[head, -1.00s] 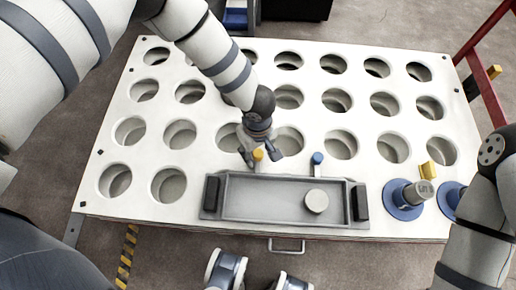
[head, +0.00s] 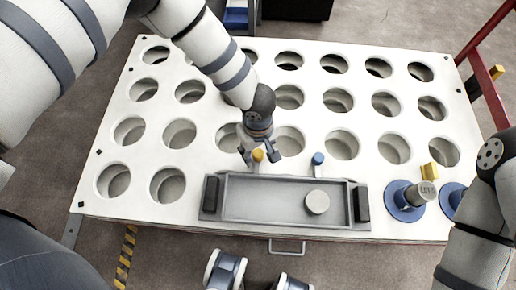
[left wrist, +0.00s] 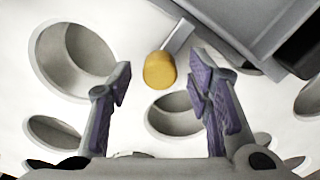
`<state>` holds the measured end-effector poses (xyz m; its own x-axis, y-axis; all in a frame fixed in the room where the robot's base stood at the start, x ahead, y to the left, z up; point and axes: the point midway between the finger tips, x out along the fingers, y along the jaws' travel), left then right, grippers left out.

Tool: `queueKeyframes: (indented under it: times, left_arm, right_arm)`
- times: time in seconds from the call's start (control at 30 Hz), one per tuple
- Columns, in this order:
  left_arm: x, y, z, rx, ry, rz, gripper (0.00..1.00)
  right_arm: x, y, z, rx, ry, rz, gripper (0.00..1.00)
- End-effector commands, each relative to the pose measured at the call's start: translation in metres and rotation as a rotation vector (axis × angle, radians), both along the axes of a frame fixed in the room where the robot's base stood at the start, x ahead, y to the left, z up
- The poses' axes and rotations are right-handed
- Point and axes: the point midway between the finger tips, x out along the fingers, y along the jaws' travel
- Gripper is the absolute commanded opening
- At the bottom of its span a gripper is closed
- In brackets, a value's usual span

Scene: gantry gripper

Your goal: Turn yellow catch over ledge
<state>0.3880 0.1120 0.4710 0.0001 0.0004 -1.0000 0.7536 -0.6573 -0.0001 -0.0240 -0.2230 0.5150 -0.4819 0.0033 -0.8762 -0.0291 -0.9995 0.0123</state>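The yellow catch (head: 258,155) is a small knob on a short grey arm at the back edge of the grey tray (head: 235,220). In the left wrist view the yellow catch (left wrist: 160,70) lies ahead of and between my open fingers, apart from both. The arm under it runs toward the tray's rim, which may be the ledge; I cannot tell for sure. My left gripper (head: 260,158) points down over the catch, open and empty; it also shows in the left wrist view (left wrist: 162,100).
A blue catch (head: 318,158) stands to the right on the same tray edge. A round grey puck (head: 317,202) lies in the tray. A blue-based post (head: 403,200) with a yellow flag stands right of it. The white table (head: 300,125) has many large round holes.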

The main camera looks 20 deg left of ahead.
Motion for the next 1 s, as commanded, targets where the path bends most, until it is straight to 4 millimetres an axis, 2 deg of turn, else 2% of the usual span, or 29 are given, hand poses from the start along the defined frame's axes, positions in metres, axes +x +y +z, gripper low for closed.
queueKeyframes:
  times: [0.27,0.37,0.6,0.7,0.8,1.0]
  left_arm:
    - [0.001,0.000,0.006,-0.001,-0.001,0.001,0.46]
    - [0.001,-0.001,0.026,-0.002,-0.004,0.000,0.46]
    - [0.001,0.000,0.090,-0.001,-0.003,0.000,0.46]
    - [0.001,0.000,0.108,-0.001,-0.002,0.001,0.46]
    - [0.000,0.000,0.118,-0.001,-0.001,0.001,0.46]
    - [0.000,0.000,0.120,0.000,0.000,0.000,0.46]
  right_arm:
    - [0.000,0.000,0.000,0.000,0.000,0.000,0.00]
    - [0.000,0.000,0.000,0.000,0.000,0.000,0.00]
    - [0.000,0.000,0.000,0.000,0.000,0.000,0.00]
    - [0.000,0.000,0.000,0.000,0.000,0.000,0.00]
    - [0.000,0.000,0.000,0.000,0.000,0.000,0.00]
    - [0.000,0.000,0.000,0.000,0.000,0.000,0.00]
